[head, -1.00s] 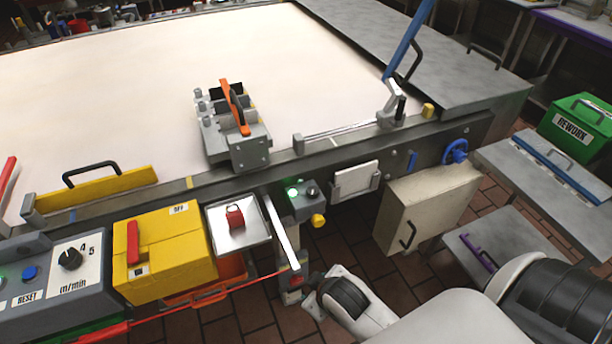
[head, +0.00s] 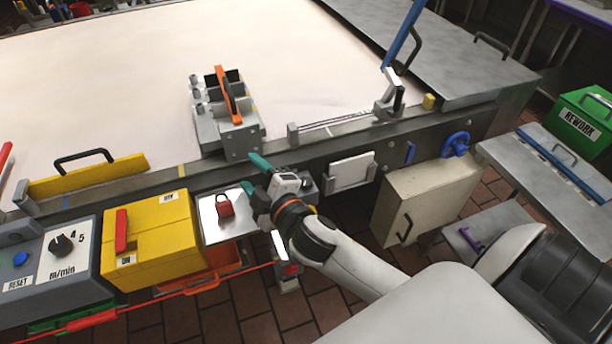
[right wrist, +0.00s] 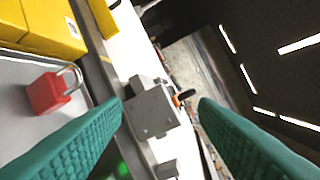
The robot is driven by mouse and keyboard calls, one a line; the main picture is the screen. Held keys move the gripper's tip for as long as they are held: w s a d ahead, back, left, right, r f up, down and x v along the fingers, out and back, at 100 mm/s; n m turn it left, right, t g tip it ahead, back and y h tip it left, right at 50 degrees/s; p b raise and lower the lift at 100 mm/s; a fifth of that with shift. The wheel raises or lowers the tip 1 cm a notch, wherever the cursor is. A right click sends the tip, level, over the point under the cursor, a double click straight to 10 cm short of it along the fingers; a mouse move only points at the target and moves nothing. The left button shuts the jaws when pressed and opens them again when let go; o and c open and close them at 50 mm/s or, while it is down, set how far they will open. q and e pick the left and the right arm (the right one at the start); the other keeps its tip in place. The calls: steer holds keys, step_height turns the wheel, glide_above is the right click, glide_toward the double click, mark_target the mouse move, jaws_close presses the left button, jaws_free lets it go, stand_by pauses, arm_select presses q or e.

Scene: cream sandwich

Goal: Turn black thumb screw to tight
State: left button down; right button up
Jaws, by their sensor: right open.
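A grey block fixture (head: 228,135) with an orange lever (head: 228,95) and a black part (head: 234,77) beside it stands on the near rail of the white belt. I cannot tell whether this black part is the thumb screw. The fixture (right wrist: 152,108) also shows between my fingers in the right wrist view, with small orange and black parts beyond it. My right gripper (head: 254,174) has teal fingers, apart and empty, just below and in front of the fixture, not touching it. My left gripper is not in view.
A red padlock (head: 224,206) lies on a metal tray (head: 212,228) just left of my right gripper. A yellow box (head: 160,240) and a control panel (head: 55,258) stand further left. A blue handwheel (head: 455,144) and a beige cabinet (head: 428,200) are at right.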

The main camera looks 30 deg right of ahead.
steer(key=w+a+r+n+y, duration=0.2)
steer(key=a+r+n+y, duration=0.75)
steer(key=n+y, duration=0.55)
steer(key=n+g+h, duration=1.6)
steer(key=n+g, duration=0.1)
steer(key=n, duration=1.1)
glide_toward(306, 181)
step_height(306, 181, down, 9)
steer(key=p, duration=0.3)
steer(key=shift+d+r, duration=0.1)
steer(key=shift+r, duration=0.1)
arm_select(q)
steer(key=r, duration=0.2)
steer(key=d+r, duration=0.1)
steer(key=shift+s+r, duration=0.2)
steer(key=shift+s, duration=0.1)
